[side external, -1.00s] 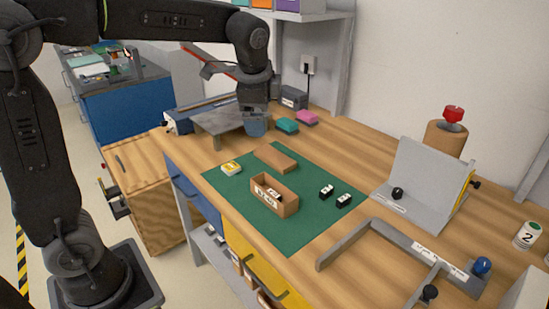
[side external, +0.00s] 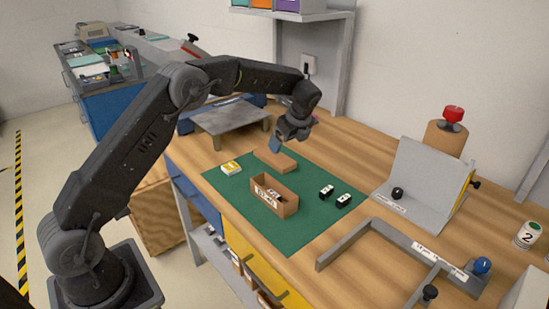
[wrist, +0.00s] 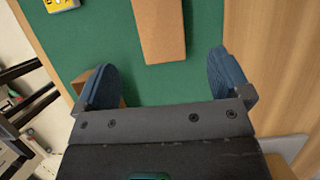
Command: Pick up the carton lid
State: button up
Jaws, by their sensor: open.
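The carton lid is a flat brown piece (side external: 281,161) lying on the green mat behind the open carton. In the wrist view the lid (wrist: 160,28) lies beyond my fingertips, roughly in line with the space between them. My gripper (side external: 276,143) is above the lid's far end in the side view, partly covering it. Its blue fingers are spread wide and empty in the wrist view (wrist: 164,72). The open brown carton (side external: 286,209) has a white printed label and holds a dark item with a white label.
A yellow-and-white box (side external: 231,168) sits left of the lid on the green mat (side external: 238,189). Two small black-and-white blocks (side external: 326,191) stand right of the carton. A grey raised platform (side external: 226,118) is behind left. A grey angled fixture (side external: 425,180) stands at right.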

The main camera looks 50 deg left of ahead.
aim_at(278, 158)
jog(key=x, duration=0.3)
jog(key=shift+f, duration=0.2)
jog(key=shift+a+x, duration=0.15)
jog(key=shift+x, duration=1.2)
jog(key=shift+a+x, duration=0.2)
jog(key=shift+x, duration=1.2)
jog(key=shift+r, duration=0.2)
jog(key=c, duration=1)
jog(key=shift+r, duration=0.1)
